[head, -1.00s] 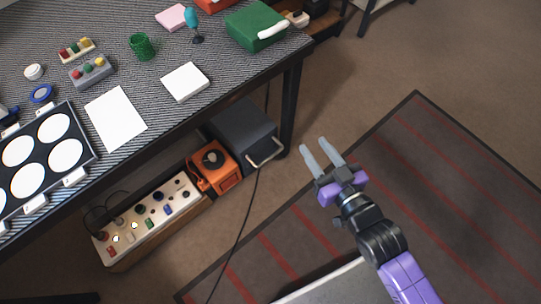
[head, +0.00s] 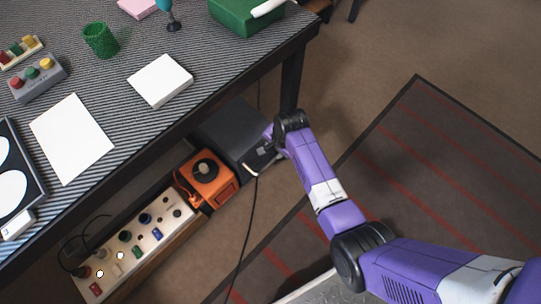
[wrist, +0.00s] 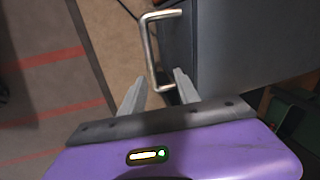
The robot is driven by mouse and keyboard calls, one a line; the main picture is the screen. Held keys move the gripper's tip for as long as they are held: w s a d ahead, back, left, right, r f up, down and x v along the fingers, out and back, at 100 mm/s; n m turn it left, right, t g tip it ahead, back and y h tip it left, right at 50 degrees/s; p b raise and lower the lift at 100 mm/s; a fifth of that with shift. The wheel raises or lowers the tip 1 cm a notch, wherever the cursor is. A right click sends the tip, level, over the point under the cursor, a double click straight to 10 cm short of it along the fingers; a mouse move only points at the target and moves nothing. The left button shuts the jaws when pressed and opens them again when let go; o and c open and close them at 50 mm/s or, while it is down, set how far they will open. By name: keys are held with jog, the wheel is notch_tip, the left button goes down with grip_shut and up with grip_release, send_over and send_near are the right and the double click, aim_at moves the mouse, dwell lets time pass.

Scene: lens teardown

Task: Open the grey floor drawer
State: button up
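The grey floor drawer (head: 232,130) is a dark grey box under the table. In the wrist view its front (wrist: 178,50) is at the upper right. Its pale metal bar handle (wrist: 152,45) sticks out from the front. My gripper (wrist: 158,90) is open, with the near end of the handle between its two fingers and a gap showing on the left side. I cannot tell whether either finger touches it. In the head view my arm and wrist hide the fingers and most of the handle. The drawer looks closed.
An orange device (head: 207,178) stands left of the drawer, beside a control panel (head: 135,245) with knobs. A black cable (head: 246,225) runs over the floor in front. The table (head: 200,95) overhangs the drawer. A striped mat (head: 430,170) lies at the right.

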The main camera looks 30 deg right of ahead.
aim_at(272, 161)
jog(key=shift+m+g, duration=0.5)
jog(key=f+b, duration=0.1)
jog(key=f, duration=0.1)
jog(key=f+b, duration=0.2)
jog(key=f, duration=0.1)
jog(key=f+b, duration=0.1)
jog(key=f, duration=0.2)
jog(key=shift+a, duration=0.35)
grip_shut()
dwell(0.7)
